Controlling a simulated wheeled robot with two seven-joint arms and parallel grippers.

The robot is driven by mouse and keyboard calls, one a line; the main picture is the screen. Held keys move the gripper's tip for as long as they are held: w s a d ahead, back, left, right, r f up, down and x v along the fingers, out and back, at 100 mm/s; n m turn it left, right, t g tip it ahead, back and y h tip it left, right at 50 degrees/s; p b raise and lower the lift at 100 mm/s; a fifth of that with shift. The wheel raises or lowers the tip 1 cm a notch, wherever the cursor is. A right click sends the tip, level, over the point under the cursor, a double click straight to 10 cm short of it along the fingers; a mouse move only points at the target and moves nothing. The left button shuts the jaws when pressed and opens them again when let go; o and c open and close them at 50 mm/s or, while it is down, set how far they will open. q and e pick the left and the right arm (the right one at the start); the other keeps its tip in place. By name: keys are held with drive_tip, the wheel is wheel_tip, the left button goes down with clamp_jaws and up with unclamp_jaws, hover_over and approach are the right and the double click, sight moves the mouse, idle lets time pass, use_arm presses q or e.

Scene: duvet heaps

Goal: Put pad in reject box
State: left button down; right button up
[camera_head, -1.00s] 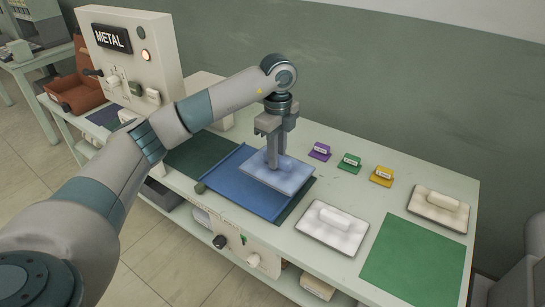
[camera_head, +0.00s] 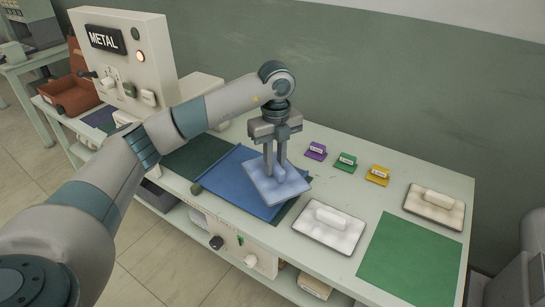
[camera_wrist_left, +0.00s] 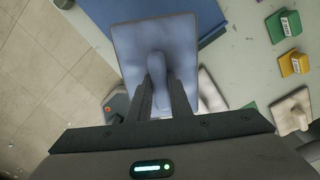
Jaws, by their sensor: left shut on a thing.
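My left gripper (camera_head: 274,172) points down over the bench and is shut on the handle of a light blue pad (camera_head: 291,187). The pad is a flat rectangular plate, above or on the blue mat (camera_head: 235,177); I cannot tell the gap. In the left wrist view, the fingers (camera_wrist_left: 165,95) grip the upright handle in the middle of the pad (camera_wrist_left: 188,40). An open orange-brown box (camera_head: 75,97) stands at the far left end; no label on it is readable. My right gripper is not in view.
Two whitish pads with handles, one near (camera_head: 330,227) and one far (camera_head: 435,204), lie by a green mat (camera_head: 408,258). Purple (camera_head: 315,151), green (camera_head: 345,161) and yellow (camera_head: 377,174) tags stand behind. A panel marked METAL (camera_head: 122,55) rises left.

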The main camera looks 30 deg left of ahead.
sight(279, 186)
use_arm(q)
drive_tip(key=s+d+m, duration=0.1)
drive_tip(key=m, duration=0.3)
drive_tip(key=s+d+f+m, duration=0.1)
drive_tip(key=m, duration=0.3)
drive_tip(key=s+d+f+m, duration=0.1)
drive_tip(key=s+m, duration=0.1)
drive_tip(key=m, duration=0.2)
drive_tip(key=shift+s+d+m, duration=0.1)
drive_tip(key=shift+d+m, duration=0.1)
drive_tip(key=shift+m, duration=0.1)
drive_tip(key=s+d+f+m, duration=0.1)
drive_tip(key=s+d+m, duration=0.2)
drive_tip(key=m, duration=1.4)
drive_tip(key=s+d+f+m, duration=0.2)
drive_tip(key=s+m, duration=0.9)
drive_tip(key=m, duration=0.6)
drive_tip(key=shift+s+d+f+m, duration=0.15)
drive_tip(key=shift+d+f+m, duration=0.15)
drive_tip(key=shift+d, duration=0.5)
